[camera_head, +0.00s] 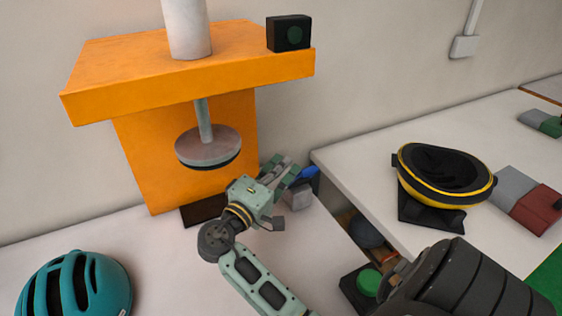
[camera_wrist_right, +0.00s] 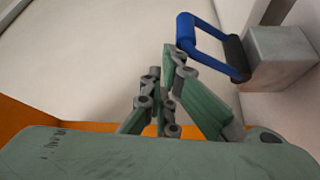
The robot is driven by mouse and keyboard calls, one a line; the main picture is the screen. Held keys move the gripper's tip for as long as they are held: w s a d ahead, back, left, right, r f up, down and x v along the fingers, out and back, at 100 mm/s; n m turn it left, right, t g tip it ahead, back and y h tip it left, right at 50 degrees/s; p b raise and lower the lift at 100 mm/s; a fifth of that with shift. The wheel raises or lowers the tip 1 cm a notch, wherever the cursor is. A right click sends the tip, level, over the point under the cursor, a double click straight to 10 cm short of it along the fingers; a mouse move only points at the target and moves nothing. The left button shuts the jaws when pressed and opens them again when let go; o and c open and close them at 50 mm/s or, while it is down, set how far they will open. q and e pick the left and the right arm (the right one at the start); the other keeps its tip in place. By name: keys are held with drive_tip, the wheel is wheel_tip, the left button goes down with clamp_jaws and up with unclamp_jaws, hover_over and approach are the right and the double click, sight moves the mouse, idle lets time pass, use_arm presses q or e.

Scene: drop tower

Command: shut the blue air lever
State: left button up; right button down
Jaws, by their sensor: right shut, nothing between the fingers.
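The blue air lever (camera_head: 309,172) shows as a small blue bar on a grey box (camera_head: 298,197) beside the orange drop tower (camera_head: 185,140). In the right wrist view the lever (camera_wrist_right: 212,31) is a blue U-shaped handle. It joins a dark pivot on the grey box (camera_wrist_right: 280,62). My right gripper (camera_head: 282,172) is shut and empty, just left of the lever in the head view. In the wrist view its fingers (camera_wrist_right: 183,72) lie close to the handle's lower bar; I cannot tell whether they touch. Fingers partly hide the lever in the head view. My left gripper is not in view.
A round plate (camera_head: 208,147) hangs from the tower's rod. A teal helmet (camera_head: 80,285) sits at the lower left. A black and yellow helmet (camera_head: 446,178) stands on the white table (camera_head: 345,155). A green button (camera_head: 369,283) is lower right.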

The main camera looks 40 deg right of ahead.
drive_tip(key=shift+s, duration=0.1)
idle(0.5)
drive_tip(key=v, duration=0.7)
drive_tip(key=shift+a, duration=0.3)
drive_tip(key=shift+f, duration=0.1)
